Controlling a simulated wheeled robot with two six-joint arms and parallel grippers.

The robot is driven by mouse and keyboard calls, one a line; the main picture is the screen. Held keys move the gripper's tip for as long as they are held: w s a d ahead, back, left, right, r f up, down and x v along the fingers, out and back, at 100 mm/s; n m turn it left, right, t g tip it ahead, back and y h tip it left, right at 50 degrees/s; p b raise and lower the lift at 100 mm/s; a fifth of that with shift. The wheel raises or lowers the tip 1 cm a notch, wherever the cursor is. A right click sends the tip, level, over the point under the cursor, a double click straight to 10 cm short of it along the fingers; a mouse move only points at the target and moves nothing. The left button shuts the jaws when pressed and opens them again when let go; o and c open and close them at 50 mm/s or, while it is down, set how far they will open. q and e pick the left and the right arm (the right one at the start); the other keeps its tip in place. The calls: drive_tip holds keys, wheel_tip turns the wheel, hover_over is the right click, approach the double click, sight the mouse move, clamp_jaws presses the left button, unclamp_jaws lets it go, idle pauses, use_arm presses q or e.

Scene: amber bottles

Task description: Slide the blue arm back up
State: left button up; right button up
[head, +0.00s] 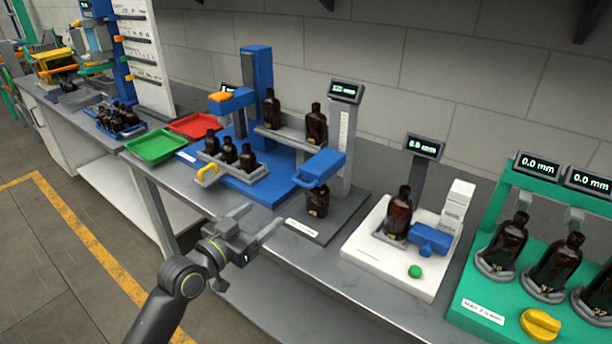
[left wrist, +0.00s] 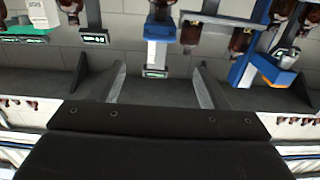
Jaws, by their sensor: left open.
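The blue arm (head: 320,166) juts out from the pale upright column of a grey gauge stand (head: 335,215) in the head view. It sits part way down the column, below a small display (head: 346,91). A dark amber bottle (head: 318,203) stands right under it; the arm hides the bottle's top, so I cannot tell whether they touch. My left gripper (head: 262,216) is open and empty, in front of and left of the stand, apart from the arm. In the left wrist view, which is upside down, the blue arm (left wrist: 160,29) shows beyond my open fingers (left wrist: 160,72). My right gripper is out of view.
Left of the stand is a blue station (head: 256,185) with several bottles, then a red tray (head: 195,125) and a green tray (head: 155,146). Right are a white scale (head: 385,258) with a bottle and a green rack (head: 470,295) with bottles. The bench front edge lies near my gripper.

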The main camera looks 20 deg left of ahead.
use_arm(q)
drive_tip(key=p+x, duration=0.2)
drive_tip(key=x, duration=1.5)
drive_tip(key=shift+w+d+r, duration=0.1)
drive_tip(key=shift+w, duration=0.1)
drive_tip(key=c, duration=1)
wheel_tip(320, 180, up, 6)
drive_tip(key=p, duration=0.4)
hover_over(300, 184)
drive_tip(key=w, duration=0.3)
drive_tip(key=shift+s+d+r, duration=0.2)
drive_tip(key=shift+s+d, duration=0.05)
drive_tip(key=shift+d, duration=0.15)
drive_tip(key=shift+c, duration=0.2)
drive_tip(key=shift+r, duration=0.1)
drive_tip(key=o, duration=1)
drive_tip(key=shift+o, duration=0.2)
drive_tip(key=shift+s+d, duration=0.1)
